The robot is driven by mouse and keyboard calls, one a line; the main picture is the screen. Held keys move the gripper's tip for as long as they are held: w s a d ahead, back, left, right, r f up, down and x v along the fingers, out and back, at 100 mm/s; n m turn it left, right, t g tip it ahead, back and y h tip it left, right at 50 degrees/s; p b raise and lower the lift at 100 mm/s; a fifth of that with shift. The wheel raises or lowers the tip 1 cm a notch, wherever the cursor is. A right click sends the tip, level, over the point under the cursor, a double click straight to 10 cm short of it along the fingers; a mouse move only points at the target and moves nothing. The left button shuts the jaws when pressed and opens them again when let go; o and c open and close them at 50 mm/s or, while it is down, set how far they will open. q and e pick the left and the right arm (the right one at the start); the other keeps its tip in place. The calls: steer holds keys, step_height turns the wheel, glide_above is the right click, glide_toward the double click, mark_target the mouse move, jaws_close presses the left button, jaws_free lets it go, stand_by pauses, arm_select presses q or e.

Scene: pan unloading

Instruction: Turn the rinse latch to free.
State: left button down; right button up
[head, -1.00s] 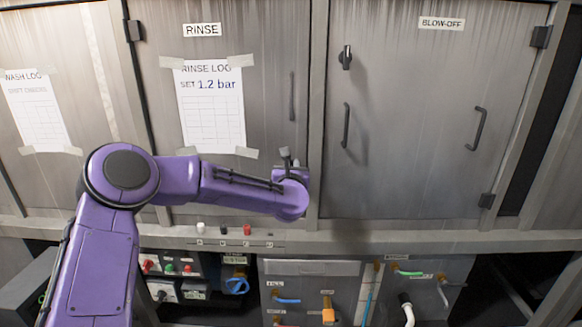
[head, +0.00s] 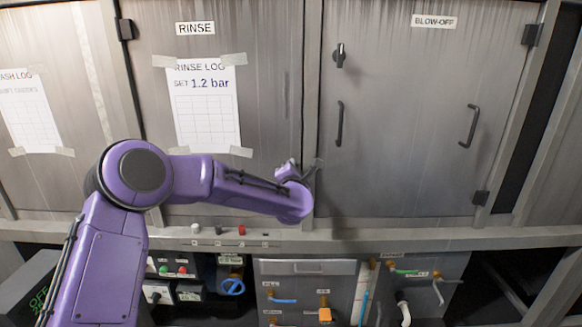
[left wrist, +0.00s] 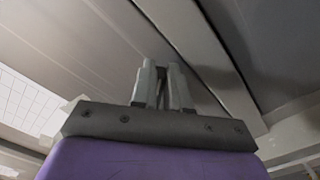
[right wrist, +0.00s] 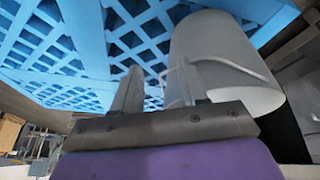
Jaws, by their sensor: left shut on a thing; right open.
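The rinse door (head: 265,110) is the grey metal door under the RINSE label (head: 195,28) in the head view, and it looks closed. My left gripper (head: 313,168) is at this door's right edge, low down, with its fingers tilted up and right. In the left wrist view my left gripper (left wrist: 163,85) has its fingers close together, shut on the rinse latch. The latch is almost wholly hidden by the fingers, so its angle is hard to tell. My right gripper (right wrist: 156,90) is open and empty in the right wrist view; it is outside the head view.
The blow-off door (head: 420,120) to the right has its own latch (head: 340,55) and handles. A ledge (head: 330,236) with small knobs runs below. In the right wrist view a blue lattice (right wrist: 80,40) and a pale grey cylinder (right wrist: 225,60) are close to my right fingers.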

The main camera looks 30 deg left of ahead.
arm_select(q)
steer(key=shift+w+d+f+m+p, duration=0.1)
steer(key=shift+f+m+p, duration=0.15)
steer(key=shift+m, duration=1)
steer(key=shift+d+f+m+p, duration=0.1)
steer(key=shift+f+m+p, duration=0.2)
steer(key=shift+m, duration=0.9)
steer(key=shift+w+f+m+p, duration=0.1)
steer(key=shift+f+m+p, duration=0.15)
steer(key=shift+m, duration=1)
steer(key=c, duration=1.1)
jaws_free()
steer(key=b+v, duration=0.1)
steer(key=v, duration=0.9)
steer(key=shift+s+d+f+b, duration=0.1)
steer(key=shift+s+d+b, duration=0.15)
steer(key=shift+b, duration=0.15)
